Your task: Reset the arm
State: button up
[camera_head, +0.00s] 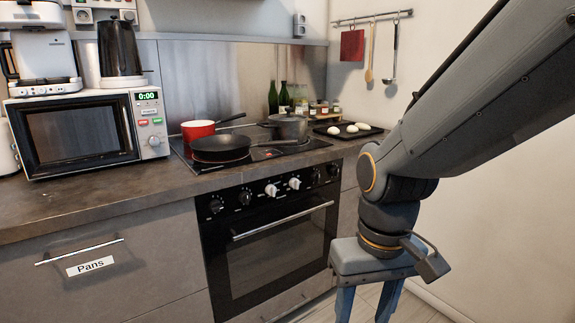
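My gripper (366,304) hangs at the lower right, in front of the right side of the oven. Its two blue fingers point down and are apart, with floor showing between them. The fingertips run off the bottom edge of the picture. I see nothing between the visible parts of the fingers. My arm comes in from the upper right and bends down at the wrist, clear of the counter and the oven.
The black oven (270,248) and the drawer labelled Pans (90,250) are shut. The counter holds a microwave (90,135), a frying pan (221,146), a red pot (197,130), a grey pot (289,126) and a black tray (372,133). A bare wall (510,220) stands at right.

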jog(key=d+r+m+p, duration=0.2)
jog(key=d+r+p, duration=0.5)
jog(key=p, duration=0.5)
jog(key=shift+s+h+p, duration=0.25)
jog(key=shift+h+p, duration=0.05)
jog(key=shift+d+r, duration=0.1)
